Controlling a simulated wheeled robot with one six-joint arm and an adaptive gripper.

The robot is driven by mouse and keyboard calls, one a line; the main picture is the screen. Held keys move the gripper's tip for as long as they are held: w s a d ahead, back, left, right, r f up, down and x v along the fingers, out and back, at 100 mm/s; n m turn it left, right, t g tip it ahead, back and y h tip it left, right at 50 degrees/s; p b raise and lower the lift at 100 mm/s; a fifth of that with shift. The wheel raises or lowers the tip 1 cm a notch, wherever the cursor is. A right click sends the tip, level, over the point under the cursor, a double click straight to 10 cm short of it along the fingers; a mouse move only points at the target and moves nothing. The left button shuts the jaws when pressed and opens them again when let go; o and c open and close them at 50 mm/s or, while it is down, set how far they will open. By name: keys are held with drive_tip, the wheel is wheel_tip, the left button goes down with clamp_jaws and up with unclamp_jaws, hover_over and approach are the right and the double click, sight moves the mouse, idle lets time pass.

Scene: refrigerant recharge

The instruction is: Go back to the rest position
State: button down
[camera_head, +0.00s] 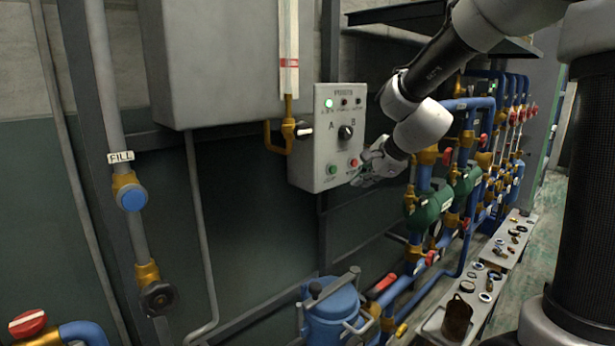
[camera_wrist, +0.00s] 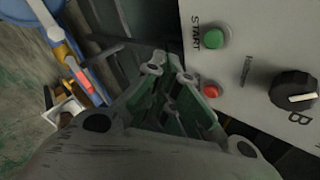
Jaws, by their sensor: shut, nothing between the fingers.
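My gripper (camera_head: 357,180) is at the lower right of the grey control panel (camera_head: 318,150) in the head view, close to the red button (camera_head: 354,162). Its fingers are together with nothing between them. In the wrist view the gripper (camera_wrist: 178,75) lies beside the panel (camera_wrist: 245,50), with the green START button (camera_wrist: 213,38) and the red button (camera_wrist: 211,89) beside the fingers. I cannot tell whether a fingertip touches the panel. The black A/B knob (camera_head: 345,132) points towards the upper right, and a green lamp (camera_head: 328,103) is lit on the panel.
A grey tank (camera_head: 215,60) hangs on the wall left of the panel. Blue pipes with valves (camera_head: 465,150) run along the wall at right. A blue canister (camera_head: 335,310) stands below. A low bench (camera_head: 470,275) holds several small parts.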

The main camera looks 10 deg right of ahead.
drive_tip(key=s+f+n+g, duration=0.3)
drive_tip(key=s+n, duration=0.3)
drive_tip(key=s+d+r+n+h, duration=0.2)
drive_tip(key=s+d+n, duration=0.3)
drive_tip(key=s, duration=0.8)
drive_tip(key=s+d+r+n+h, duration=0.1)
drive_tip(key=s+d+n, duration=0.5)
drive_tip(key=s, duration=0.7)
drive_tip(key=shift+d+r+g+h, duration=0.4)
drive_tip(key=shift+d+r, duration=0.4)
drive_tip(key=shift+d, duration=0.25)
drive_tip(key=shift+s, duration=0.1)
